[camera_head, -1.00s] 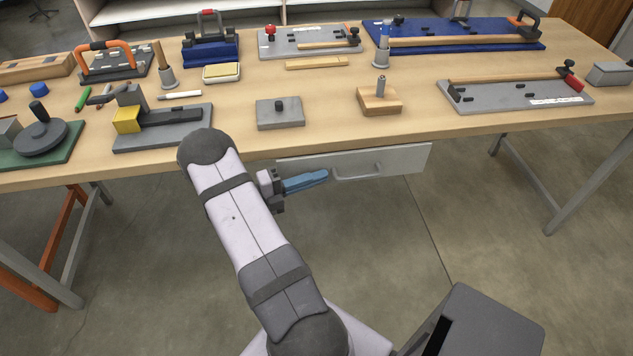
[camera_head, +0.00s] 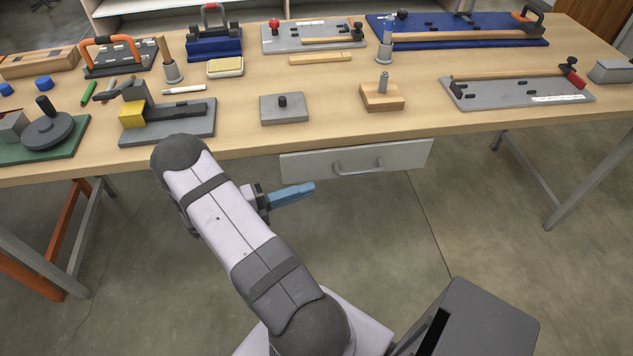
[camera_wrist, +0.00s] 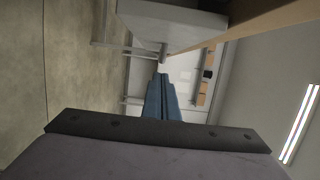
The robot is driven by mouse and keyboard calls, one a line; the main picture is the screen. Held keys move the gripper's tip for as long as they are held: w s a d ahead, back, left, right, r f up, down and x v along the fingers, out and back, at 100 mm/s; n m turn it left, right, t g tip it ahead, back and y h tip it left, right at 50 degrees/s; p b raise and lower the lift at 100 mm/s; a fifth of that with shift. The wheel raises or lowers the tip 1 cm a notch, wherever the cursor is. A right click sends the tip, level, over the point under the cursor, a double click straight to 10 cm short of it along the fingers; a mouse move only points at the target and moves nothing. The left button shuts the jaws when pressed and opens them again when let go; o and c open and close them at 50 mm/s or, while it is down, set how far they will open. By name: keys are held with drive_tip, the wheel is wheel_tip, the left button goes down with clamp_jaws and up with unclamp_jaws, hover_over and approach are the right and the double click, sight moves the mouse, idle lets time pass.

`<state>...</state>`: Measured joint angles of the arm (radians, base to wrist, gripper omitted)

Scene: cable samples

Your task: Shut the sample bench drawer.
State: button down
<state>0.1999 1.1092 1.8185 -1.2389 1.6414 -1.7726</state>
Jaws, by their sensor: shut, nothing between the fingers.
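The drawer (camera_head: 315,166) hangs under the front edge of the bench (camera_head: 240,148). Its pale grey front, with a bar handle (camera_head: 358,167), sits close beneath the bench edge in the head view; I cannot tell if a small gap is left. The drawer also shows at the top of the wrist view (camera_wrist: 170,28), with the handle (camera_wrist: 163,53) just beyond my fingertips in the picture. My gripper (camera_head: 312,186) has blue fingers that are shut and empty. It is in front of and below the drawer's left end, apparently apart from it. The fingers also show in the wrist view (camera_wrist: 161,78).
The bench top carries a grey block with a knob (camera_head: 283,108), a wooden block with a metal post (camera_head: 382,96) and several fixtures. A metal bench leg (camera_head: 575,190) stands at the right.

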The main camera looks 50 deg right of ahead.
sight(290, 172)
drive_tip(key=w+d+b+v, duration=0.1)
drive_tip(key=b+v, duration=0.1)
drive_tip(key=v, duration=0.9)
drive_tip(key=shift+s+d+f+p, duration=0.1)
drive_tip(key=shift+s+d+p, duration=0.2)
drive_tip(key=shift+d, duration=1.5)
drive_tip(key=shift+s+d+p, duration=0.3)
drive_tip(key=shift+s+d, duration=0.05)
drive_tip(key=shift+d, duration=1.5)
drive_tip(key=shift+s+d+f+p, duration=0.1)
drive_tip(key=shift+s+d+p, duration=0.2)
drive_tip(key=shift+d, duration=1.5)
drive_tip(key=shift+w+d+b, duration=0.4)
drive_tip(key=shift+w+d, duration=0.4)
drive_tip(key=shift+d, duration=0.05)
drive_tip(key=shift+w+r, duration=0.15)
drive_tip(key=shift+w, duration=0.05)
drive_tip(key=shift+d, duration=0.1)
